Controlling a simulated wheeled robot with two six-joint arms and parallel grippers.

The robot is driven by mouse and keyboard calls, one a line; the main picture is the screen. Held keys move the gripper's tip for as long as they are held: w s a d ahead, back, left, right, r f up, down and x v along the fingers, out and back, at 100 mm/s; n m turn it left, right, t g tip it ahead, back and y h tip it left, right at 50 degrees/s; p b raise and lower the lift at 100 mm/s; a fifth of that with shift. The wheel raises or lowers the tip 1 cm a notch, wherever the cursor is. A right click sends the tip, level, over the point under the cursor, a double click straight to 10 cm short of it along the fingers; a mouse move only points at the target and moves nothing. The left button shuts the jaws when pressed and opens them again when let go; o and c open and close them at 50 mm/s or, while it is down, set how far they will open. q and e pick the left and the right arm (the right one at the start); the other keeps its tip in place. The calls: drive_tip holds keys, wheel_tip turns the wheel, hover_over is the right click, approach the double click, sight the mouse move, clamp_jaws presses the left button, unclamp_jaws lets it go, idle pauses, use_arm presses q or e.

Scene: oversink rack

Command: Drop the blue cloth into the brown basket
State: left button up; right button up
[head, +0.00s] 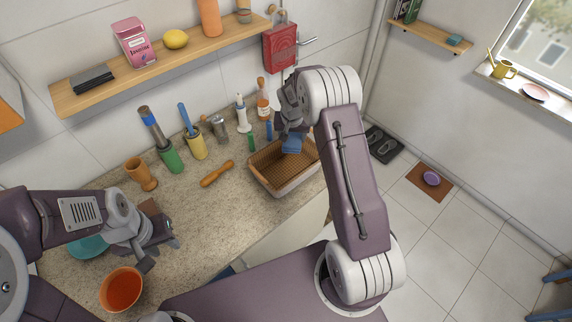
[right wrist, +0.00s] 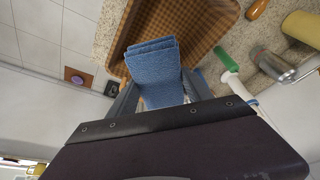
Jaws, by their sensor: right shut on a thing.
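The brown basket (head: 266,172) is a woven, rectangular basket on the counter and looks empty. My right gripper (head: 291,136) is above its back right part. It is shut on the folded blue cloth (head: 292,146), which hangs below the fingers over the basket. In the right wrist view the blue cloth (right wrist: 155,72) sits between the fingers, with the basket (right wrist: 182,28) beyond and below it. My left gripper (head: 156,250) is over the counter at the lower left, near an orange bowl. Its fingers look apart with nothing between them.
The orange bowl (head: 122,289) and a teal bowl (head: 88,246) are near my left arm. A wooden pepper mill (head: 217,173) lies left of the basket. Several bottles and utensil cups line the wall. A wooden shelf (head: 165,62) hangs above.

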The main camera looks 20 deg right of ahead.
drive_tip(key=x, duration=0.1)
drive_tip(key=b+x, duration=0.1)
drive_tip(key=x, duration=0.1)
drive_tip(key=b+x, duration=0.1)
drive_tip(key=shift+s+a+f, duration=0.25)
drive_tip(key=shift+a+f, duration=0.1)
drive_tip(key=shift+s+f+b, duration=0.2)
drive_tip(key=shift+f+b, duration=0.2)
drive_tip(key=shift+b, duration=0.05)
drive_tip(key=o, duration=1.4)
drive_tip(key=shift+w, duration=0.1)
drive_tip(key=b+v, duration=0.2)
drive_tip(key=v, duration=0.6)
drive_tip(key=shift+r+b, duration=0.2)
drive_tip(key=shift+b, duration=0.2)
drive_tip(key=shift+s+r, duration=0.25)
drive_tip(key=shift+r, duration=0.1)
